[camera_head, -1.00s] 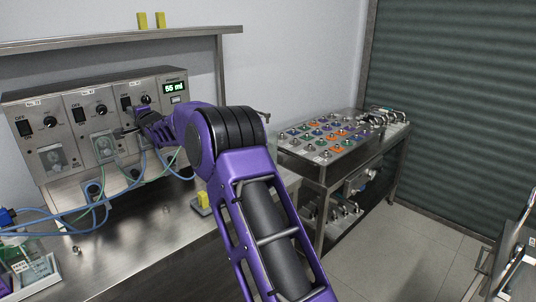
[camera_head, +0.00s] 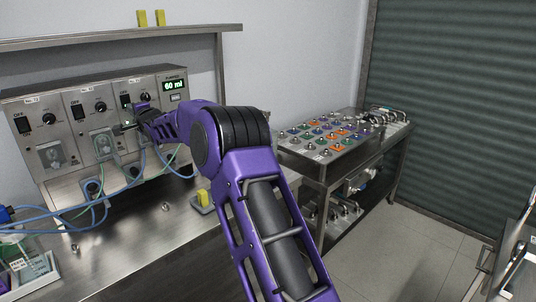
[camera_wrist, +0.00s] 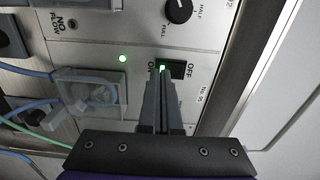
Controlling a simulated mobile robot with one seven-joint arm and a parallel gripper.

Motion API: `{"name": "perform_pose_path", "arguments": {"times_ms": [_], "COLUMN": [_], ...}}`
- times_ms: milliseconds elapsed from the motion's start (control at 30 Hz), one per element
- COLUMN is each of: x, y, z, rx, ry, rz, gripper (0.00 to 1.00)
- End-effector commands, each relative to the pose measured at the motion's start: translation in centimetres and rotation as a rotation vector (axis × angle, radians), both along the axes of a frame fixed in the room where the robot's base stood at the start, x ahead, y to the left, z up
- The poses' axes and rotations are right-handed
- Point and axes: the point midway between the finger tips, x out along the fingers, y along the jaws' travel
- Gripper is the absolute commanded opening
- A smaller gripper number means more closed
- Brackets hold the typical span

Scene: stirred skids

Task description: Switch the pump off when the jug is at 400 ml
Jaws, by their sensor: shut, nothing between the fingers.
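The pump panel (camera_head: 88,125) stands at the left under the shelf, with several modules in a row. Its green display (camera_head: 173,85) reads 60 ml. My gripper (camera_head: 130,126) is at the module nearest the display. In the wrist view my gripper (camera_wrist: 163,75) is shut and empty, its fingertips over the edge of a black switch (camera_wrist: 178,69) marked ON and OFF. A green light shows at the fingertips and a green lamp (camera_wrist: 123,58) glows beside them. I cannot tell whether the fingertips touch the switch. I cannot make out the jug in either view.
A knob (camera_wrist: 179,10) and a clear-covered pump head (camera_wrist: 95,92) are close to my gripper. Blue and green tubes (camera_head: 60,212) run along the bench. A yellow-topped block (camera_head: 203,200) sits on the bench.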

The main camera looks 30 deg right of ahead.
Motion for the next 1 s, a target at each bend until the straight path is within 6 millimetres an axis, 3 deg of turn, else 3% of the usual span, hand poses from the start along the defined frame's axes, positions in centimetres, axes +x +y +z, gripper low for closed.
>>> {"name": "perform_pose_path", "arguments": {"times_ms": [367, 1000], "x": [-0.1, -0.1], "y": [-0.1, -0.1], "z": [0.1, 2.5], "rx": [0.0, 0.0], "ry": [0.0, -0.001], "rz": [0.0, 0.0], "gripper": [0.0, 0.0]}}
